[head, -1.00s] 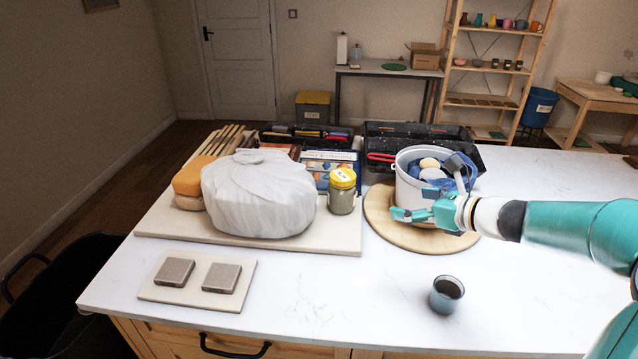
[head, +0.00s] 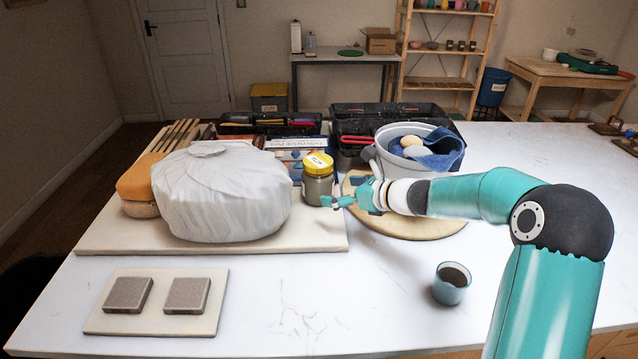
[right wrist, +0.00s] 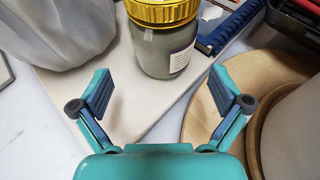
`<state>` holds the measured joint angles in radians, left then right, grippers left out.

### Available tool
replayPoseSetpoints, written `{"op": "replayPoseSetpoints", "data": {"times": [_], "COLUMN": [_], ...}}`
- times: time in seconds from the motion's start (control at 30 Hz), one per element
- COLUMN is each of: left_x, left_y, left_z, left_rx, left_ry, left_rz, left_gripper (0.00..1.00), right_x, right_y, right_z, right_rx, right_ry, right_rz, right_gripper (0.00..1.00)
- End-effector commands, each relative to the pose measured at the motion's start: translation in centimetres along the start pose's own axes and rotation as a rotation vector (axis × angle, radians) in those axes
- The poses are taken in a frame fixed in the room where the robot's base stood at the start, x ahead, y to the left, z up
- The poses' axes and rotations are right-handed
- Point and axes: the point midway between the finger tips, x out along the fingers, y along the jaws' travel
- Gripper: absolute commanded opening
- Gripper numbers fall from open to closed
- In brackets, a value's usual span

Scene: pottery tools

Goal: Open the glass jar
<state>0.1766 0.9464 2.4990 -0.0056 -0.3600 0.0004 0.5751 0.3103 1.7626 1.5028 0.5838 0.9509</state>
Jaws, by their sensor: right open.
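The glass jar (head: 317,186) stands upright on the right part of the pale board, holding something grey-green. Its yellow lid (head: 318,163) is on. In the right wrist view the jar (right wrist: 166,47) is straight ahead, its gold-yellow ridged lid (right wrist: 163,10) cut by the top edge. My right gripper (head: 340,192) is at the jar's right side in the head view. In the right wrist view its two fingers (right wrist: 163,95) are spread wide with nothing between them, and the jar is beyond the tips. My left gripper is not in view.
A white wrapped bundle (head: 222,195) sits close left of the jar on the pale board (head: 255,244). A bucket with a blue cloth (head: 440,150) stands on a round wooden board (head: 440,229) to the right. A small dark cup (head: 451,284) stands in front. The middle front counter is clear.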

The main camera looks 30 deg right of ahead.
Motion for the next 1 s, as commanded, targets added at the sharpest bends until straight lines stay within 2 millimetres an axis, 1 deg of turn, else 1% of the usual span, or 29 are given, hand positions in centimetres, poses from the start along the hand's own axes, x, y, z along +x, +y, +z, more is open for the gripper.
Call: {"op": "replayPoseSetpoints", "data": {"times": [0.03, 0.1, 0.2, 0.37, 0.47, 0.6, 0.7, 0.8, 1.0], "left_x": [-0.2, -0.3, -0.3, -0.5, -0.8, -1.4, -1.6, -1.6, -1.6], "left_y": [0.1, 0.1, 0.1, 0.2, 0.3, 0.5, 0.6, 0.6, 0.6], "left_z": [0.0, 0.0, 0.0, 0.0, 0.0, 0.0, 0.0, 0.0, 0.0], "left_rx": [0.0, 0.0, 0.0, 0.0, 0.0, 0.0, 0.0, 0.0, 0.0], "left_ry": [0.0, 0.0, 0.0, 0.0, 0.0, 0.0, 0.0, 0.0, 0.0], "left_rz": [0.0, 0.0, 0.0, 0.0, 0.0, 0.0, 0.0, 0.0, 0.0], "left_gripper": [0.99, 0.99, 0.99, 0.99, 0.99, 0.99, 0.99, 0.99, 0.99], "right_x": [1.1, 2.1, 3.1, 3.9, 5.0, 7.0, 8.1, 8.6, 8.7], "right_y": [0.2, 0.1, 0.1, 0.1, 0.0, -0.2, -0.3, -0.2, -0.3], "right_z": [0.1, 0.1, 0.1, 0.0, -0.2, -0.6, -0.5, -0.6, -0.6], "right_rx": [0.0, -0.002, -0.003, -0.001, -0.002, -0.002, -0.002, -0.002, -0.002], "right_ry": [0.001, 0.0, 0.0, 0.0, 0.001, 0.001, 0.0, 0.0, -0.001], "right_rz": [0.005, 0.004, 0.004, 0.005, 0.006, 0.006, 0.004, 0.004, 0.004], "right_gripper": [1.0, 1.0, 1.0, 1.0, 1.0, 1.0, 1.0, 1.0, 1.0]}}
